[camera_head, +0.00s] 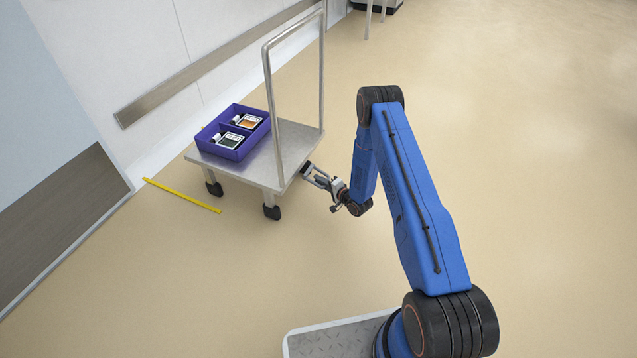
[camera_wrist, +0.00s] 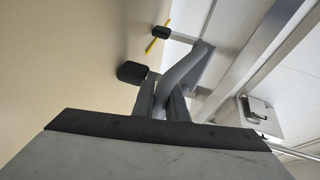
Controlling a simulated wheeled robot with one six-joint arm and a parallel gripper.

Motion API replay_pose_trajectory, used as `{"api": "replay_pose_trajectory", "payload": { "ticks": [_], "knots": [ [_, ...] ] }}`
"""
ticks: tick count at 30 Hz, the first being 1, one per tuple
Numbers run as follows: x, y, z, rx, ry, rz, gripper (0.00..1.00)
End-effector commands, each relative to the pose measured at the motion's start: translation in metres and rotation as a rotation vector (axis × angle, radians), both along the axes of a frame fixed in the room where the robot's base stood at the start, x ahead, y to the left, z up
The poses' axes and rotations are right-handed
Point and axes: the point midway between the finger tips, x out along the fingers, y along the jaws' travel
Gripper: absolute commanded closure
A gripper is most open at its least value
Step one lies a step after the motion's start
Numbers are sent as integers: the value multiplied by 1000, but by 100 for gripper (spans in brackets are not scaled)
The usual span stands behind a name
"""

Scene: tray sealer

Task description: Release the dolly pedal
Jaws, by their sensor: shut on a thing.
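The dolly (camera_head: 290,148) is a flat metal platform cart with a tall tubular handle (camera_head: 268,95) and dark wheels. My gripper (camera_head: 308,170) is at the near right edge of the platform, low beside it. In the wrist view, the fingers of my gripper (camera_wrist: 161,101) are shut on a grey curved lever, which looks like the dolly pedal (camera_wrist: 187,68). The lever runs from between the fingers up toward the dolly's underside. In the head view the pedal is hidden by the platform edge and my gripper.
A purple crate (camera_head: 205,139) with two labelled packs (camera_head: 233,138) stands on the dolly. A yellow floor strip (camera_head: 182,195) lies in front of its wheels. A white wall with a metal rail (camera_head: 190,77) runs behind. The floor to the right is clear.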

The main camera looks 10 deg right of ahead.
Motion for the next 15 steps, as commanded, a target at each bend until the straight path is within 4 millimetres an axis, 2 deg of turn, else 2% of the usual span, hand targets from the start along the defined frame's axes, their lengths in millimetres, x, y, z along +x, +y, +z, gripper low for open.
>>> {"api": "replay_pose_trajectory", "payload": {
  "ticks": [15],
  "knots": [
    [-7,-10,37,-376,270,0,100]
  ]
}}
